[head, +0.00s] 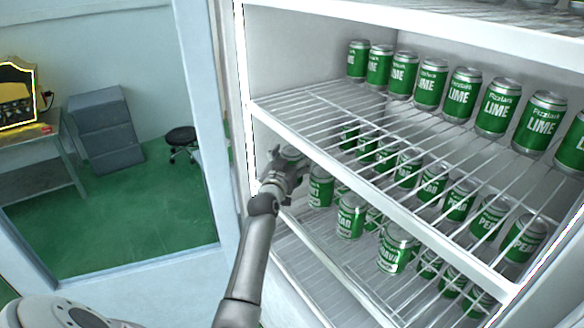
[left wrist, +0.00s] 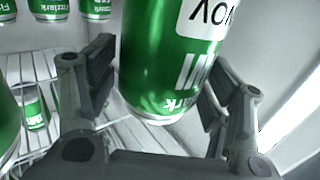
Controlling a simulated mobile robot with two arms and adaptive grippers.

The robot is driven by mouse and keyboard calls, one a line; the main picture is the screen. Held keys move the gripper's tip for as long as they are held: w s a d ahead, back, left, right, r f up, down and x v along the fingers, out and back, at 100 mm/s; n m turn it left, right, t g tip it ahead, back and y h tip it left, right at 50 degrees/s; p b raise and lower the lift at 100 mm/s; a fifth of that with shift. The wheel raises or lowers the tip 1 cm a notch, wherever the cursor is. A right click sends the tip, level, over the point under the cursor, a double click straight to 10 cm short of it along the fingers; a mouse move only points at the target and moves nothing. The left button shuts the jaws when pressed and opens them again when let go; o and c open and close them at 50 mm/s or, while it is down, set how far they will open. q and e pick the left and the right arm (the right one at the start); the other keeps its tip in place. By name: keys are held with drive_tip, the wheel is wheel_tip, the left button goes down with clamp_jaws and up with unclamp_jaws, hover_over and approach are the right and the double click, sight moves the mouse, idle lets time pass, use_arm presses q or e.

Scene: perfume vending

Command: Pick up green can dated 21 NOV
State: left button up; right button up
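In the left wrist view a green can (left wrist: 170,65) with a silver rim stands between the two fingers of my left gripper (left wrist: 158,85). Its lettering shows upside down; part of a white label reads "NOV", and the day number is out of frame. The fingers lie on both sides of the can, close to it; I cannot tell whether they press on it. My right gripper is not in view.
Several green cans stand close to the right of my gripper, the nearest (head: 320,187) first, then another (head: 351,215). The cabinet's side wall and white shelf edges bound the space.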

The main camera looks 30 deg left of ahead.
use_arm(q)
drive_tip(key=c, duration=0.9)
drive_tip(key=shift+c, duration=0.4)
drive_tip(key=shift+r, duration=0.2)
